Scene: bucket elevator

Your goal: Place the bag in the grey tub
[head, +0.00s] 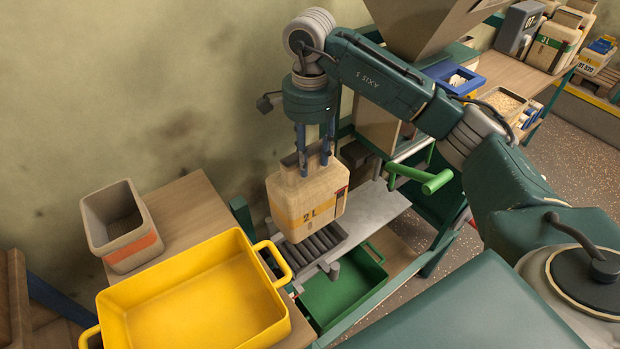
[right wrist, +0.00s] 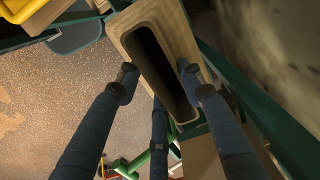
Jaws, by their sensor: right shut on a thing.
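The bag (head: 308,205) is beige, marked "2 L", with a yellow band and a dark strip along its top. My right gripper (head: 314,164) is shut on the top of the bag and holds it upright, above or close to a dark roller rack (head: 316,243). I cannot tell whether its bottom touches the rollers. In the right wrist view, the blue fingers reach the top of the bag (right wrist: 128,38) on both sides. The grey tub (head: 97,238) has an orange band and stands on a wooden table to the left; it looks empty. My left gripper is not in view.
A yellow tray (head: 200,285) with raised handles lies in front of the tub. A green handle (head: 434,182) and a metal plate (head: 380,208) are right of the bag. A green bin (head: 345,290) sits below. The wall is close behind.

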